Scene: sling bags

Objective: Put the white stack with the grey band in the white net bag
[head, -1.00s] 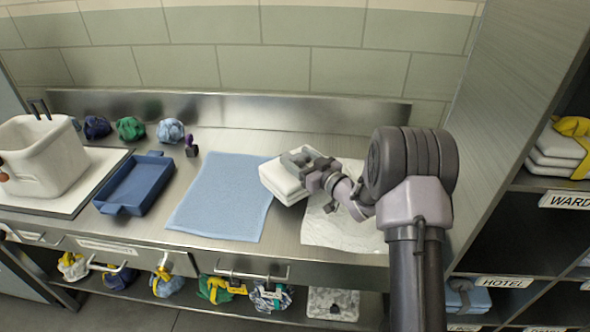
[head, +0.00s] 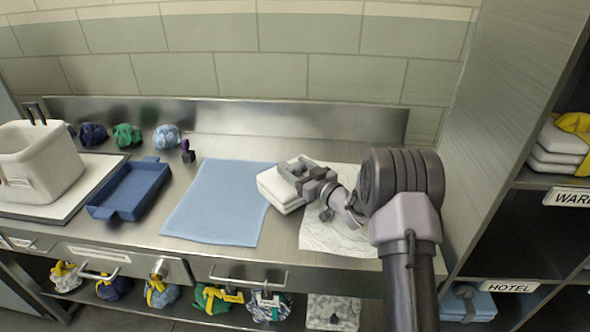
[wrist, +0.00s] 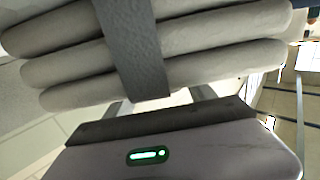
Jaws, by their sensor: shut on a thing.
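The white stack (head: 274,189) with the grey band is held in my gripper (head: 297,171), over the seam between the blue mat and a wrinkled white sheet. In the wrist view, its white folded layers (wrist: 220,48) fill the top, crossed by the grey band (wrist: 137,50). My gripper is shut on it from the right side. I cannot tell whether its underside touches the counter. The flat white sheet (head: 325,237) on the counter's right looks like the white net bag laid out; my arm and the stack hide parts of it.
The blue mat (head: 215,205) lies bare beside the stack. A blue tray (head: 130,190), a white bin (head: 40,165) and several bundles (head: 127,136) are on the left. A small dark-purple item (head: 187,152) stands behind the mat. A shelf unit (head: 520,240) borders the right.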

